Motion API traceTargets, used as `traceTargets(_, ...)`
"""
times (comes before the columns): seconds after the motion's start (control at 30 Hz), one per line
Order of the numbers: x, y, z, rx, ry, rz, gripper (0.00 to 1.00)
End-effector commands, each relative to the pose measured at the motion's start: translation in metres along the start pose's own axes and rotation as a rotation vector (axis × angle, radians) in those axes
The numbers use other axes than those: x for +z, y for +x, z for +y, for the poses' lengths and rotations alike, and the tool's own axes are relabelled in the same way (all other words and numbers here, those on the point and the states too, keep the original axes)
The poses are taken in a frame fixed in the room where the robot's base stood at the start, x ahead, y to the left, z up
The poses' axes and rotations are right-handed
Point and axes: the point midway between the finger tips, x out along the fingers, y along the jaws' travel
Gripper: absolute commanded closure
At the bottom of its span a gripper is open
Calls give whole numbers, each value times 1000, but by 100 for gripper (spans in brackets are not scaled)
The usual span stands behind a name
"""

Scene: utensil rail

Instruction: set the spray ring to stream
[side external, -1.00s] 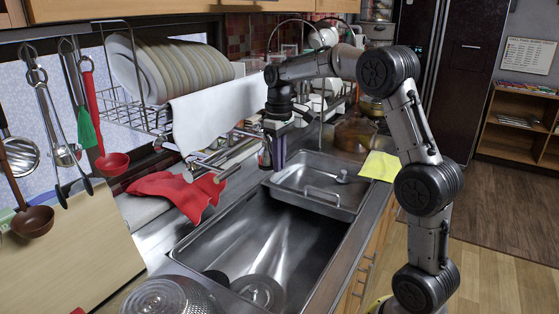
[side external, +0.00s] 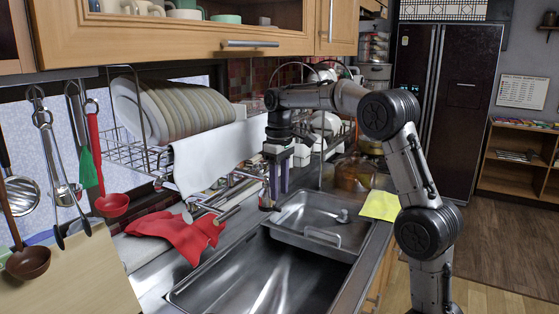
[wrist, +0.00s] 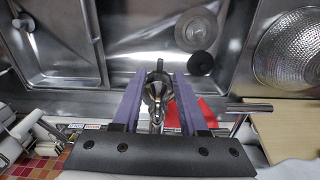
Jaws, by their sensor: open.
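My gripper (side external: 279,190) points down over the left edge of the sink tray area. In the wrist view its two purple fingers (wrist: 158,97) are open, one on each side of a shiny metal faucet head (wrist: 157,88) with a narrow tip. Gaps show between the head and both fingers. In the side view a small dark faucet head (side external: 265,196) shows beside the fingers, partly hidden by them. I cannot make out the spray ring or its setting.
A steel sink (side external: 262,268) lies below, with a shallow tray (side external: 318,236) across its far end. A red cloth (side external: 180,236) lies on the left ledge. A dish rack with plates (side external: 165,106) and a white towel (side external: 215,156) stand behind. Utensils hang at far left.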

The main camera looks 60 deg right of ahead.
Motion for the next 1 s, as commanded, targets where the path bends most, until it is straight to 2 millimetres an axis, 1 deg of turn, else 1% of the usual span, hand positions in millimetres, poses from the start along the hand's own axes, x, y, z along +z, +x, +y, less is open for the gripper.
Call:
traceTargets(0.03, -1, -12, 0, 2, 0, 6, 57)
traceTargets(0.2, -1, -49, 0, 2, 0, 5, 57)
traceTargets(0.3, -1, -68, 0, 1, 0, 4, 57)
traceTargets(0.4, -1, -81, 0, 1, 0, 3, 57)
traceTargets(0.6, 0, -94, 0, 0, 0, 1, 57)
traceTargets(1.0, 0, -96, 0, 0, 0, 0, 57)
